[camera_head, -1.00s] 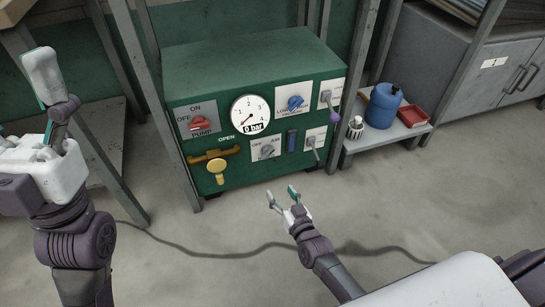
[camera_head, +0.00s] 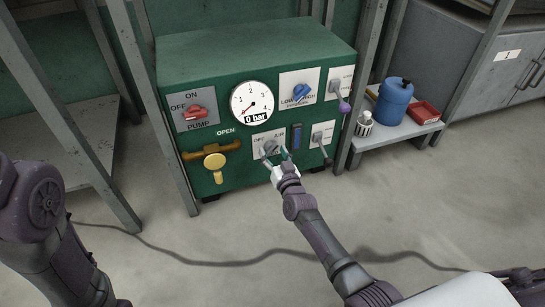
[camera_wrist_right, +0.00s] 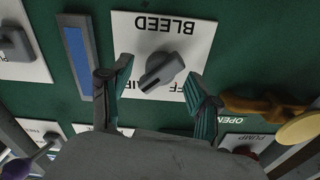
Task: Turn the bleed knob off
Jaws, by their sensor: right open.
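The grey bleed knob (camera_head: 268,147) sits on a white plate marked OFF and AIR on the green panel. In the right wrist view the knob (camera_wrist_right: 162,71) is upside down under the word BLEED, its lower-left end turned toward the AIR label. My right gripper (camera_head: 278,157) is open in front of the knob. In the wrist view its fingers (camera_wrist_right: 157,94) are spread to either side of the knob, with gaps between; I cannot tell how far off the panel they are. My left gripper is out of view; only my left arm shows.
A gauge (camera_head: 251,103) reads 0 bar. A red pump switch (camera_head: 194,111), yellow-handled valve (camera_head: 215,161), blue knob (camera_head: 302,92) and purple-tipped lever (camera_head: 342,101) surround the bleed plate. A blue jug (camera_head: 393,101) and red tray (camera_head: 425,113) stand on the right shelf.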

